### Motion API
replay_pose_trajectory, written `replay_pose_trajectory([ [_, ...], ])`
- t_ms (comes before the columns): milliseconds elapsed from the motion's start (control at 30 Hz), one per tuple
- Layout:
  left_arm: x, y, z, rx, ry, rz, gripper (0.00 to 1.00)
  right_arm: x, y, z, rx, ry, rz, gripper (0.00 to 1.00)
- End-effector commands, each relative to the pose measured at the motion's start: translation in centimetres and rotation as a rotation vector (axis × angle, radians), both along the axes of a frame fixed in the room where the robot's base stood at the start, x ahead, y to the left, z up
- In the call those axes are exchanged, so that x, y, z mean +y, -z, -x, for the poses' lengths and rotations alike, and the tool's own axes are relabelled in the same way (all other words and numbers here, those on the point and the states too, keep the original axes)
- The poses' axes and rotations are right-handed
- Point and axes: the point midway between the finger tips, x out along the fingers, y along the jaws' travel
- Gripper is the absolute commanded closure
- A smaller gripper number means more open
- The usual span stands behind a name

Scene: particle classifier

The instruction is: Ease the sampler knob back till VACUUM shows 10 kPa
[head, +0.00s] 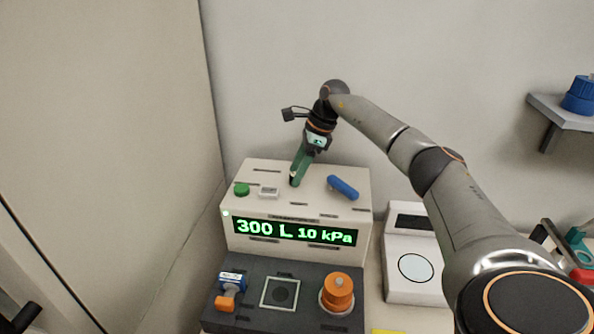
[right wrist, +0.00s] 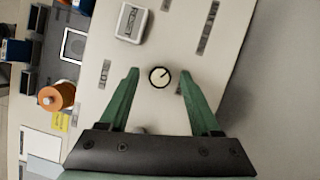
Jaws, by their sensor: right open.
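The sampler knob (right wrist: 160,77), small and dark-rimmed with a white face and a dark pointer line, sits on the pale top of the classifier (head: 235,212). My right gripper (head: 294,182) points down at that top. In the right wrist view the right gripper's (right wrist: 158,74) green fingers stand open, one on each side of the knob, with visible gaps. In the head view the fingers hide the knob. The green display (head: 296,232) on the front reads 300 L and 10 kPa. My left gripper is not seen.
A green button (head: 241,190), a white RESET button (head: 268,193) and a blue lever (head: 343,187) are on the same top. A white scale-like device (head: 415,268) stands to the right.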

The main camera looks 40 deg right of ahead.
Motion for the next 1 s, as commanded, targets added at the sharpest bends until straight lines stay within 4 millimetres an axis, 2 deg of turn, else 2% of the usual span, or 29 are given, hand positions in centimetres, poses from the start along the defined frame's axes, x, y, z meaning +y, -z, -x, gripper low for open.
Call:
replay_pose_trajectory([
  [167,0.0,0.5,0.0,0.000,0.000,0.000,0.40,-0.8,-2.4,0.6,-0.006,0.002,0.001,0.36],
  [433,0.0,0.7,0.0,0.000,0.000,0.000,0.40,-2.6,-8.0,1.9,-0.006,0.001,0.000,0.36],
  [600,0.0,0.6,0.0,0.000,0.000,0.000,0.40,-3.3,-10.4,2.6,-0.004,0.000,0.000,0.36],
  [733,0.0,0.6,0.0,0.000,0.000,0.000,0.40,-3.6,-11.2,2.9,-0.002,0.001,0.000,0.36],
  [1000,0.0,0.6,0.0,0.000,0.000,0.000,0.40,-3.6,-11.3,2.9,-0.001,0.000,0.001,0.36],
])
